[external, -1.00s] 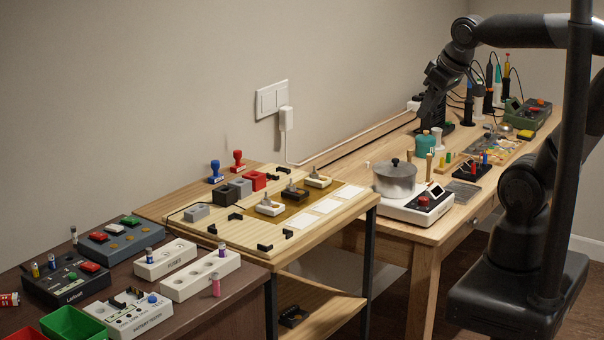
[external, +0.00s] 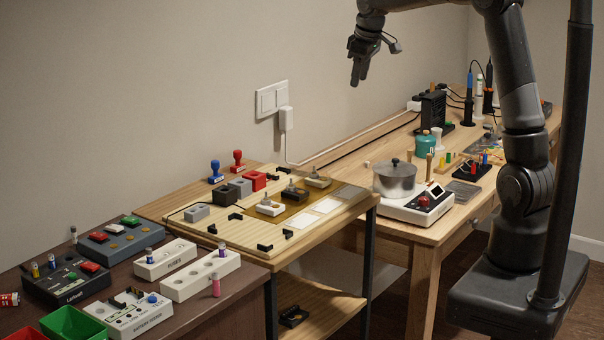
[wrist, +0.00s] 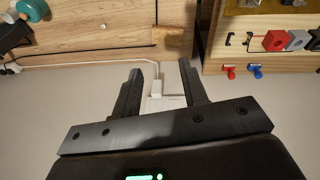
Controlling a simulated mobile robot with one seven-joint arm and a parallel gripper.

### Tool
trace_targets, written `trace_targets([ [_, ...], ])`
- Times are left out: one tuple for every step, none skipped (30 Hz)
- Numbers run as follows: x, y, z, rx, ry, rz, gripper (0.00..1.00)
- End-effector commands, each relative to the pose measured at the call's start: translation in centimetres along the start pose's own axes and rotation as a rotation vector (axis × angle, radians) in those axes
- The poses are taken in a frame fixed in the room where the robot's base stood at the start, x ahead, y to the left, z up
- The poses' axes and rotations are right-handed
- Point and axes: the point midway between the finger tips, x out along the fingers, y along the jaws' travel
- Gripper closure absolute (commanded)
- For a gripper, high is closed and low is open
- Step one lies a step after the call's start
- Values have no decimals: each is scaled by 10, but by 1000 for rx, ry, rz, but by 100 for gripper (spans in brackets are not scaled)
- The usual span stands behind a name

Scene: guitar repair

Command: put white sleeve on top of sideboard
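My gripper (external: 358,72) is raised in the air in front of the wall, above and left of the pot, with its fingers pointing down. In the wrist view its two fingers (wrist: 160,70) are apart with nothing held between them; the wall socket shows behind the gap. I cannot make out the white sleeve for certain. A small white cylinder (external: 437,141) stands beside the teal bottle (external: 424,145) on the far wooden table. The dark brown cabinet (external: 224,310) at the lower left may be the sideboard; its top holds several devices.
The pot (external: 394,177) sits on a white device (external: 419,209). Two stamps, red (external: 238,163) and blue (external: 215,172), stand behind the wooden board (external: 230,237). A plug (external: 286,118) sticks out of the wall. Black tools (external: 469,110) stand upright at the back.

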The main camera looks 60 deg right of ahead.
Motion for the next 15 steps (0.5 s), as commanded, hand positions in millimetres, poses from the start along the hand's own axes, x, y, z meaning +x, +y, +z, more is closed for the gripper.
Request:
trace_targets([
  [16,16,-7,-1,-13,-6,60],
  [24,25,-10,-3,-20,-10,60],
  [34,36,-15,-8,-27,-14,60],
  [43,45,-18,-10,-32,-18,60],
  [51,54,-20,-13,-37,-21,60],
  [63,65,-24,-16,-43,-26,60],
  [72,74,-25,-19,-48,-31,60],
  [82,83,-27,-21,-53,-35,60],
  [94,94,-28,-24,-59,-42,60],
  [104,103,-29,-26,-64,-47,60],
  [113,112,-30,-28,-68,-52,60],
  [126,124,-29,-30,-73,-58,60],
  [137,132,-29,-31,-76,-63,60],
  [147,141,-28,-33,-80,-68,60],
  [161,153,-26,-33,-84,-75,60],
])
